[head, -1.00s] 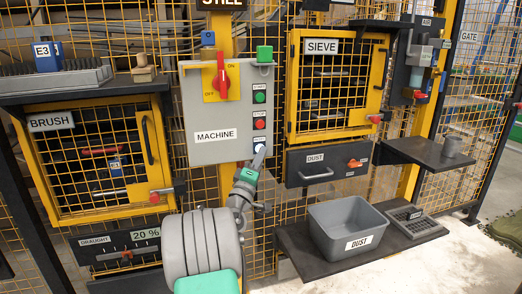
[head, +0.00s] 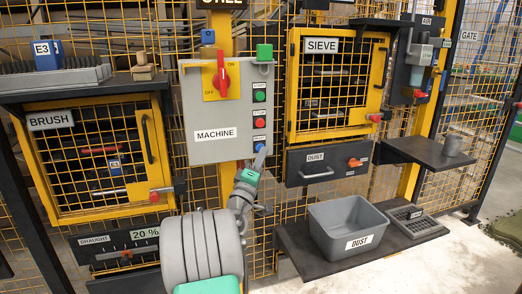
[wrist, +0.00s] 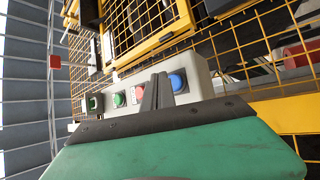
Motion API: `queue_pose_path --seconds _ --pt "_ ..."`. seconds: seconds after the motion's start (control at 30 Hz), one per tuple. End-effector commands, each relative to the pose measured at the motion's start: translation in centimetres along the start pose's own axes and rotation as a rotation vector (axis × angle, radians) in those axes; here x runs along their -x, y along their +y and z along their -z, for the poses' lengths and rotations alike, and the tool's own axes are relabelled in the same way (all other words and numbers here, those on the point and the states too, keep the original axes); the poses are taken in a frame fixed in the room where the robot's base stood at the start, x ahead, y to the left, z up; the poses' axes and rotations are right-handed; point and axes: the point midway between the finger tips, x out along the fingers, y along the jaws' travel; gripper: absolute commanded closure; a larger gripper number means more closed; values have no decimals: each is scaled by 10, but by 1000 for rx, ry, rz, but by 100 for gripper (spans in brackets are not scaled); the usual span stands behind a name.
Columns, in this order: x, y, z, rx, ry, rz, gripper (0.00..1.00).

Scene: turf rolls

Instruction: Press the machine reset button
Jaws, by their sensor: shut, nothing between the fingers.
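The grey machine box (head: 215,145) carries a red rotary switch (head: 221,75) and a column of buttons: green start (head: 259,97), red stop (head: 259,122) and blue reset (head: 259,148) at the bottom. My gripper (head: 260,162) is shut and empty, its tip just below the reset button in the head view. The blue button looks uncovered. I cannot tell whether the fingertips touch the box.
The brush cage (head: 100,160) is to the left, with a red-tipped latch (head: 160,194). To the right are the sieve cage (head: 335,85), a dust drawer (head: 325,168) and a grey dust bin (head: 348,225) on a dark shelf. Yellow mesh fencing stands behind.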

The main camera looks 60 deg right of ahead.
Motion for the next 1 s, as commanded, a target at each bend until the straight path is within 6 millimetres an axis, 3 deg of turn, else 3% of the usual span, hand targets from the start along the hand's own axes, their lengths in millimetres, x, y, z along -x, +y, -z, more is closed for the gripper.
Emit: queue_pose_path --seconds 0.27,0.7,1.0 --pt "2 1 -2 0 -1 0 100" --pt "31 22 -23 0 -1 -1 100" --pt "35 25 -26 0 -1 0 100"
